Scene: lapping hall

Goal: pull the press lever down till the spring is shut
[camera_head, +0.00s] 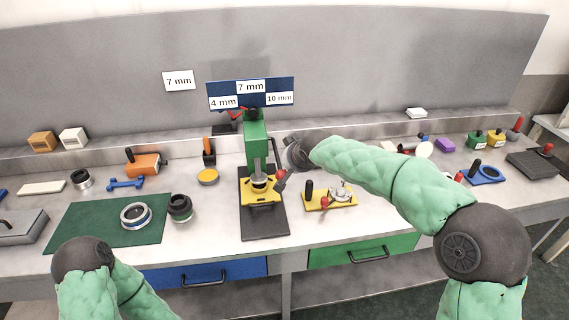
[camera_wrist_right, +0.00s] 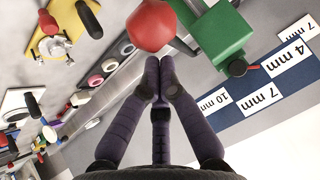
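The press (camera_head: 256,140) has a green head and column over a yellow block on a dark base plate (camera_head: 264,224). A round silver and dark part sits under its ram; whether a spring there is open or shut is too small to tell. The lever's red knob (camera_head: 281,175) is at the press's right side, and it also shows large in the right wrist view (camera_wrist_right: 150,26). My right gripper (camera_wrist_right: 160,62) has its fingertips drawn together just short of the knob, with nothing seen between them. Contact with the knob is unclear. My left gripper is out of view.
Signs (camera_head: 250,88) reading 4, 7 and 10 mm stand behind the press. A yellow fixture (camera_head: 329,199) with a black handle is close on the right. A green mat (camera_head: 92,221) with rings lies to the left.

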